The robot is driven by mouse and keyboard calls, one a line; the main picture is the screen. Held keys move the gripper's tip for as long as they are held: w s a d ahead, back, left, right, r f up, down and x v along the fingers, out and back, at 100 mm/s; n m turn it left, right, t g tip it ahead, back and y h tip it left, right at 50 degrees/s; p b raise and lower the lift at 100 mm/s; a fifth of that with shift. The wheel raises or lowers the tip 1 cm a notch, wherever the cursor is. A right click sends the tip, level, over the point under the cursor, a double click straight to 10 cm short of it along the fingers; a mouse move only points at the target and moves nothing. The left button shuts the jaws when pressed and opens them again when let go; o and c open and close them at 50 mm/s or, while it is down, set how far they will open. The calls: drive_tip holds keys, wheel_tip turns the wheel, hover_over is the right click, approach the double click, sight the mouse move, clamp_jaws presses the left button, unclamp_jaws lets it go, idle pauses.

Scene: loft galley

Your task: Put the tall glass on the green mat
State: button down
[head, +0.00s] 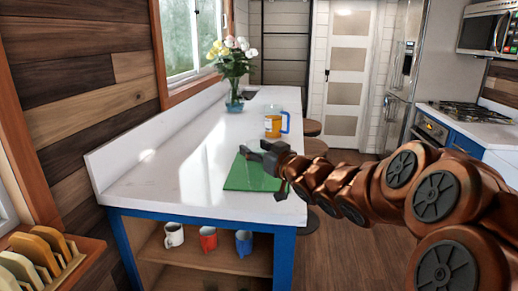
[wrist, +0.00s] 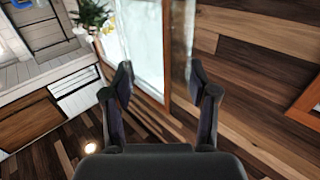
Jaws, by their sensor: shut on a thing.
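The green mat (head: 250,180) lies flat on the white counter near its right edge. My gripper (head: 254,151) is just above the mat's far part in the head view. In the wrist view its two fingers (wrist: 160,82) stand apart with a gap between them. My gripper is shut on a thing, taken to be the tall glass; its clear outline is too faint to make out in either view. I cannot tell whether it touches the mat.
A mug with a blue handle and orange marking (head: 273,124) stands beyond the mat. A flower vase (head: 234,98) is farther back by the window. White, red and blue mugs (head: 208,239) sit on the shelf below. The counter left of the mat is clear.

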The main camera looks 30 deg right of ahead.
drive_tip(key=w+d+f+p, duration=0.1)
drive_tip(key=w+d+f, duration=0.1)
drive_tip(key=w, duration=0.3)
drive_tip(key=w+d+f+p, duration=0.2)
drive_tip(key=w+d, duration=0.3)
drive_tip(key=shift+w+f, duration=0.35)
drive_tip(key=shift+f, duration=0.15)
idle(0.3)
drive_tip(key=shift+c, duration=1.6)
unclamp_jaws()
drive_tip(key=s+d+b, duration=0.1)
drive_tip(key=s, duration=1.1)
drive_tip(key=shift+b, duration=0.35)
